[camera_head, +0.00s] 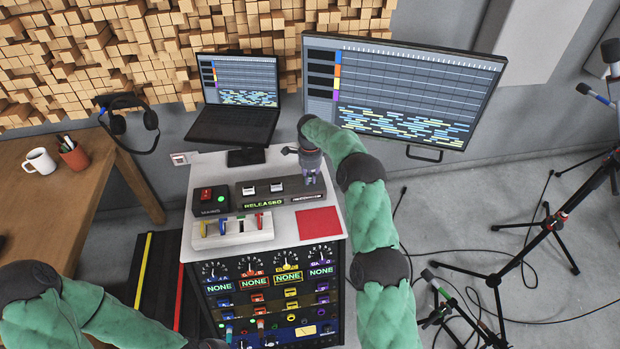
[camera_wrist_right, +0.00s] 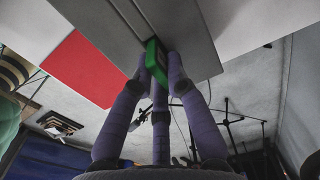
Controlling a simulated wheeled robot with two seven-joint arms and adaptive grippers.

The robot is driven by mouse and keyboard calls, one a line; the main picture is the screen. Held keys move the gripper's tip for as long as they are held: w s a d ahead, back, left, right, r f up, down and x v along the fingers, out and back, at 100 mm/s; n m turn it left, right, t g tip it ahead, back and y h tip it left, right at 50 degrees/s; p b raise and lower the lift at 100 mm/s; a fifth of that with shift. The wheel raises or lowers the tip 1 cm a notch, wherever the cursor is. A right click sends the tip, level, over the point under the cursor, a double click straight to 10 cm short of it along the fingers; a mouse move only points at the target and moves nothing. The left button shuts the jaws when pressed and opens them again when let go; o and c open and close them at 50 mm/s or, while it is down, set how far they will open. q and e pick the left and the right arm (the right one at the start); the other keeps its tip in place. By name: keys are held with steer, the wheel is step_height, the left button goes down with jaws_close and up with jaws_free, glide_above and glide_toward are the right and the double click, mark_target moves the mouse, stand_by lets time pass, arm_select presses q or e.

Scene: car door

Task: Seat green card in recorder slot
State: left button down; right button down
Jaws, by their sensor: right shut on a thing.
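The recorder (camera_head: 262,199) is a dark grey box on the white cabinet top, with a lit green label reading "RELEASED" and two white keys. My right gripper (camera_head: 311,176) points down at the recorder's right end. In the right wrist view, its fingers (camera_wrist_right: 160,80) are shut on the green card (camera_wrist_right: 154,62). The card's far end is against or very close to the grey recorder body (camera_wrist_right: 115,28), near a dark groove. I cannot tell how far it is inside the slot. The card is hidden in the head view.
A white rack (camera_head: 232,240) with several coloured pieces stands in front of the recorder. A red pad (camera_head: 318,222) lies right of it. A control box (camera_head: 211,200) with a red switch is at left. A laptop (camera_head: 237,100) and monitor (camera_head: 400,95) stand behind.

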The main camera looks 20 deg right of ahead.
mark_target(310, 176)
steer(key=shift+f, duration=0.15)
steer(key=c, duration=1.2)
jaws_free()
steer(key=shift+c, duration=0.2)
step_height(310, 176, up, 12)
steer(key=p, duration=0.3)
steer(key=shift+r, duration=0.2)
